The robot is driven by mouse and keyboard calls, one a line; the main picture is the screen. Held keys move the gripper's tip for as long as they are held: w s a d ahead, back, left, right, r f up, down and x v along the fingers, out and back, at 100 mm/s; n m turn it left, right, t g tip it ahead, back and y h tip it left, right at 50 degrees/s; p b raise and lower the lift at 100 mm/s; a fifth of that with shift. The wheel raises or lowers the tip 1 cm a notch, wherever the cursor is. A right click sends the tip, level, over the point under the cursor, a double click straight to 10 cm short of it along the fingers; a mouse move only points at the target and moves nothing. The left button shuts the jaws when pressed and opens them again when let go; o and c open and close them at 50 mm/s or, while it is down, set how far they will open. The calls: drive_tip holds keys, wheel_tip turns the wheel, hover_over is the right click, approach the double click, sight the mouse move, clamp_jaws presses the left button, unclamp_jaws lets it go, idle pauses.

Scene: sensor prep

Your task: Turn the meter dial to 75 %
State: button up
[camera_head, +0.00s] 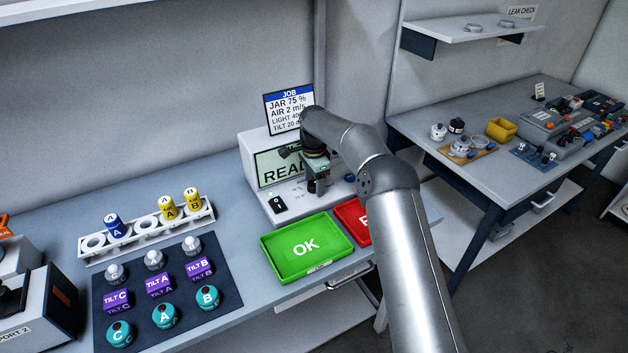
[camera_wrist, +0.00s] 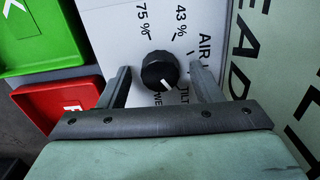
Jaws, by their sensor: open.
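The meter (camera_head: 250,160) is a white box with a pale green screen, partly hidden by my arm in the head view. Its black round dial (camera_wrist: 159,70) shows in the wrist view on the white panel (camera_wrist: 105,25). The dial's white mark points down and slightly right in the picture, away from the printed 75 % (camera_wrist: 143,22) and 43 % (camera_wrist: 181,22) labels above it. My gripper (camera_wrist: 160,76) is open, with one finger on each side of the dial and gaps between. In the head view my gripper (camera_head: 316,182) is over the meter's front panel.
A green OK tray (camera_head: 305,265) and a red tray (camera_head: 352,222) lie in front of the meter. A job card (camera_head: 289,108) stands behind it. A white rack (camera_head: 147,236) and a dark mat (camera_head: 225,290) with several parts are at left.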

drive_tip(key=shift+f, duration=0.1)
drive_tip(key=c, duration=1)
